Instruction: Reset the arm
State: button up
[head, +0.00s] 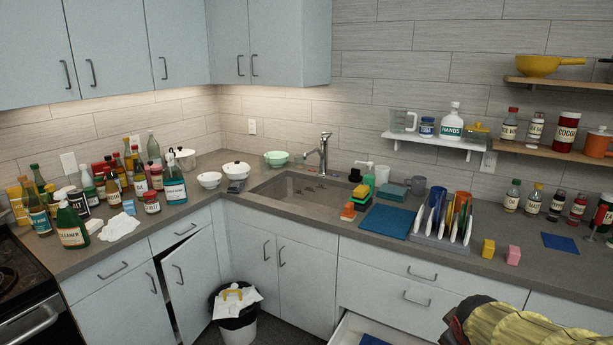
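My gripper's fingers do not show in the head view, the only view given. A yellow, ribbed shape with dark and reddish parts fills the bottom right corner, close to the camera and in front of the lower cabinets. I cannot tell whether it is part of my arm or something else. It hides part of the drawer fronts there. Whether anything is held cannot be seen.
A grey counter (296,232) carries a sink (290,190), many bottles at left and a dish rack (437,244) at right. A lower drawer (352,328) stands open. A cabinet door (196,277) is ajar beside a trash bin (236,325). Shelves hang at upper right.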

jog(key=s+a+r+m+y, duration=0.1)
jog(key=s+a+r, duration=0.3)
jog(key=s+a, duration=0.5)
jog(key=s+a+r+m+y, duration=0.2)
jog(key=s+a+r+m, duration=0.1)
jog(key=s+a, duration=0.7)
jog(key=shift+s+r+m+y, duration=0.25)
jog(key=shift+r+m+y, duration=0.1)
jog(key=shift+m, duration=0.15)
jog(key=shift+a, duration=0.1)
